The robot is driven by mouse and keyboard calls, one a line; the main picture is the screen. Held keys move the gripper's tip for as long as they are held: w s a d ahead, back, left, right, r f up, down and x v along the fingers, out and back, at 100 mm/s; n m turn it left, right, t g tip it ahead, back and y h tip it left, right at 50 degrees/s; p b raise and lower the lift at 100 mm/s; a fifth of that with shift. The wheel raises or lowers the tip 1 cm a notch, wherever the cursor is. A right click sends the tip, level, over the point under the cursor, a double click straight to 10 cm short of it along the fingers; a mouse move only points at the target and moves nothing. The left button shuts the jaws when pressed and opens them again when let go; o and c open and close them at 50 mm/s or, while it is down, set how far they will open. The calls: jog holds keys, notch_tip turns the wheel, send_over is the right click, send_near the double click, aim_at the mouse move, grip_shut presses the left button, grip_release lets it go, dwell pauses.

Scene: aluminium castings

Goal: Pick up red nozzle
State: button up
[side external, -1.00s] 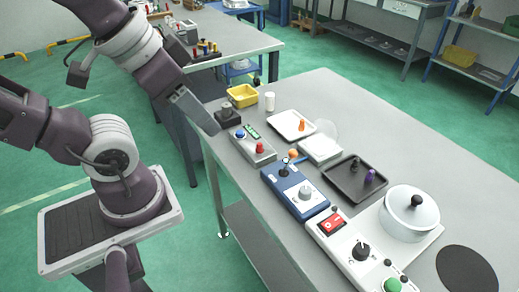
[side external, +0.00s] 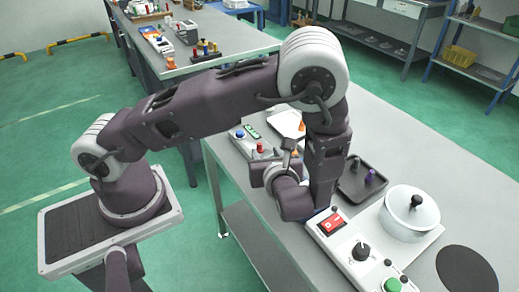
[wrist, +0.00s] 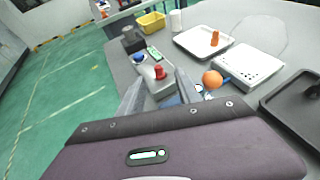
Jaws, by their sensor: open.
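The red nozzle (wrist: 160,72) stands upright on a grey control box (wrist: 155,83) with a blue button and a green panel. It also shows in the side view (side external: 260,148), just beyond my wrist. In the wrist view my gripper (wrist: 159,78) is open and empty, its two grey fingers pointing toward the box. The nozzle appears between the fingertips in the picture, but I cannot tell the distance left to it. In the side view my fingers are mostly hidden behind my arm.
An orange ball knob (wrist: 212,79) stands right of the fingers. An orange nozzle (wrist: 214,38) stands on a white tray (wrist: 190,43). A dark tray (side external: 352,187) holds a black and a purple piece. A white pot (side external: 408,215) and a red-switch box (side external: 330,222) stand nearer.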

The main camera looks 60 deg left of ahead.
aim_at(260, 146)
jog(key=x, duration=0.6)
jog(key=shift+a+f, duration=0.25)
grip_shut()
